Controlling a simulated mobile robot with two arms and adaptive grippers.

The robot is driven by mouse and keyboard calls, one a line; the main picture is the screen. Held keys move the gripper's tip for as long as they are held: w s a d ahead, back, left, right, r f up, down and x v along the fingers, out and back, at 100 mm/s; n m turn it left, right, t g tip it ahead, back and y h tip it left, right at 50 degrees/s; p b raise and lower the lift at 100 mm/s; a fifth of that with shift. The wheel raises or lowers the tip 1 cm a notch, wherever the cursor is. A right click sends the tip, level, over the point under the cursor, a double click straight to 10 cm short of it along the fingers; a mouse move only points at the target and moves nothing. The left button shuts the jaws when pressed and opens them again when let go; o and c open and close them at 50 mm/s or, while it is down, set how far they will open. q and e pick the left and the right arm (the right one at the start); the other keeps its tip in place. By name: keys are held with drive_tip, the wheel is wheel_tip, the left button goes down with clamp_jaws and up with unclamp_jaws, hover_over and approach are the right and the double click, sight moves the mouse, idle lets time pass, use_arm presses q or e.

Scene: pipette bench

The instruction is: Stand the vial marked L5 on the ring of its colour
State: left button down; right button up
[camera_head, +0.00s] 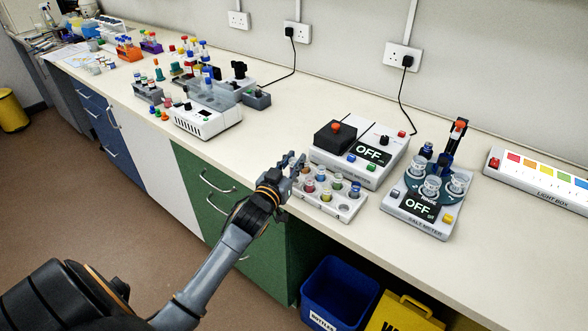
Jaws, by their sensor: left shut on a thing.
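My left gripper (293,163) is at the left end of a pale grey rack (346,212), close to the bench's front edge. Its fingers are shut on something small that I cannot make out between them. Several small vials with coloured contents stand in the rack, among them a red one (310,186) and a blue one (354,189). The marks on the vials are too small to read, so I cannot tell which is L5. I cannot make out coloured rings for certain. My right gripper is not in view.
A meter reading OFF (369,154) stands behind the rack. A second OFF device (421,205) with clear cups stands right of it. A light box (540,182) with coloured squares is at the far right. A white device (207,122) stands left; bench between is clear.

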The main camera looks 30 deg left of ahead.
sight(290, 173)
use_arm(q)
drive_tip(key=shift+w+a+f, duration=0.25)
drive_tip(key=shift+w+f, duration=0.1)
drive_tip(key=shift+f, duration=0.15)
drive_tip(key=shift+w+a+f+p, duration=0.1)
drive_tip(key=shift+w+f+p, duration=0.05)
drive_tip(key=shift+f, duration=0.45)
drive_tip(key=shift+w+a+f+p, duration=0.1)
drive_tip(key=shift+w+f+p, duration=0.05)
drive_tip(key=shift+f, duration=0.45)
drive_tip(key=shift+f+p, duration=0.2)
drive_tip(key=shift+p, duration=0.2)
drive_tip(key=shift+f, duration=0.25)
drive_tip(key=shift+f, duration=0.2)
drive_tip(key=c, duration=1.2)
unclamp_jaws()
drive_tip(key=shift+b, duration=0.3)
